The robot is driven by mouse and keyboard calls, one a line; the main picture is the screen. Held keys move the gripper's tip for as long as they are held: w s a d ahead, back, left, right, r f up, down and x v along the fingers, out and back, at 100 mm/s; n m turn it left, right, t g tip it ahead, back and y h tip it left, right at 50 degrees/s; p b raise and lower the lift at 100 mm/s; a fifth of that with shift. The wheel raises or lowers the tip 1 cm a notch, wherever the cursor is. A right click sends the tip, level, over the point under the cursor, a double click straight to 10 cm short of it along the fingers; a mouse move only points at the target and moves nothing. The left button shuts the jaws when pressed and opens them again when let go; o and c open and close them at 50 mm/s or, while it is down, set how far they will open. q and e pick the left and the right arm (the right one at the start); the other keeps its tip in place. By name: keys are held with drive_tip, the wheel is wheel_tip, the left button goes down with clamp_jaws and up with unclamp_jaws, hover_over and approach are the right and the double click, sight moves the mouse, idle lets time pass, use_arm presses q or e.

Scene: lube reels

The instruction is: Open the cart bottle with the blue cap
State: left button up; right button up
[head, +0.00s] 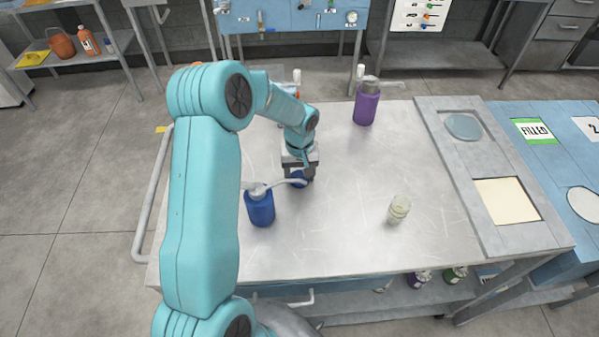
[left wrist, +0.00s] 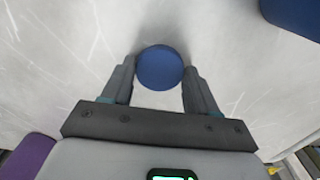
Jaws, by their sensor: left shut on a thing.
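A round blue cap (left wrist: 160,67) sits between the fingers of my left gripper (left wrist: 160,80) in the left wrist view. The fingers touch it on both sides. In the head view my left gripper (head: 300,177) points down over the cart top, with the dark blue cap (head: 298,181) at its tips. What is under the cap is hidden, so I cannot tell whether it sits on a bottle. A blue bottle (head: 260,209) with a grey spouted top stands just left of the gripper. My right gripper is not in view.
A purple spouted bottle (head: 367,106) stands at the back of the cart top (head: 345,245). A small clear jar (head: 398,209) stands to the right. A grey panel (head: 458,165) with a round and a square inset lies along the right edge. The middle is clear.

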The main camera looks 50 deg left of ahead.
sight(299, 177)
use_arm(q)
drive_tip(key=o, duration=1.2)
drive_tip(key=shift+a+f, duration=0.1)
drive_tip(key=shift+a, duration=0.05)
drive_tip(key=shift+c, duration=0.2)
drive_tip(key=shift+r, duration=0.45)
wheel_tip(299, 177, up, 12)
drive_tip(key=b, duration=0.1)
drive_tip(key=shift+f+b, duration=0.2)
drive_tip(key=shift+b, duration=0.15)
drive_tip(key=shift+s+f, duration=0.1)
